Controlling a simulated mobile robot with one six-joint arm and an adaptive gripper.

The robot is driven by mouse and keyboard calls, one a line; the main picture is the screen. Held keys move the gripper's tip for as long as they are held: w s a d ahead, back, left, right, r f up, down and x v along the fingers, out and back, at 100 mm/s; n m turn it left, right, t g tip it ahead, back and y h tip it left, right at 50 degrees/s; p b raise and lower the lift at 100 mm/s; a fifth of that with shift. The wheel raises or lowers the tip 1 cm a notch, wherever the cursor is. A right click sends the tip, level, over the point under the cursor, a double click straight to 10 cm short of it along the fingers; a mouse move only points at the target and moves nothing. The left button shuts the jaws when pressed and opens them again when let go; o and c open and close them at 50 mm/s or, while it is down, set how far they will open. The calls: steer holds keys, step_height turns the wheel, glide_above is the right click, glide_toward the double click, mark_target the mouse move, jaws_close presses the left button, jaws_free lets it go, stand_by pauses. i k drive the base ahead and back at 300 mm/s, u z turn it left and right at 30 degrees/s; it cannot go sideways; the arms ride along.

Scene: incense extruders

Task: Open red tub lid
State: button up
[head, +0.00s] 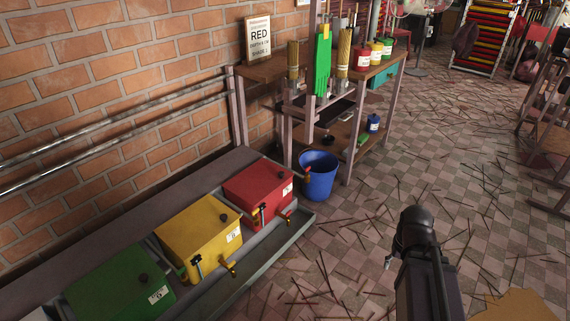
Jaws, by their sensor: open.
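The red tub (258,190) is a box with a closed-looking red lid (256,176) and a small black knob (254,169) on top. It stands at the far end of a row on the low bench by the brick wall, left of centre. A white label and taps are on its front side. Part of my dark arm rises at the lower right, well apart from the tub. My gripper's fingers do not show in this view.
A yellow tub (198,236) and a green tub (119,287) stand in the same row, with a grey trough (292,236) along their fronts. A blue bucket (317,180) and a workbench (262,72) stand beyond the red tub. Sticks litter the checkered floor.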

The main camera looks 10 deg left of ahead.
mark_target(253, 184)
steer(key=u, duration=0.35)
steer(key=i, duration=1.3)
steer(key=u, duration=0.6)
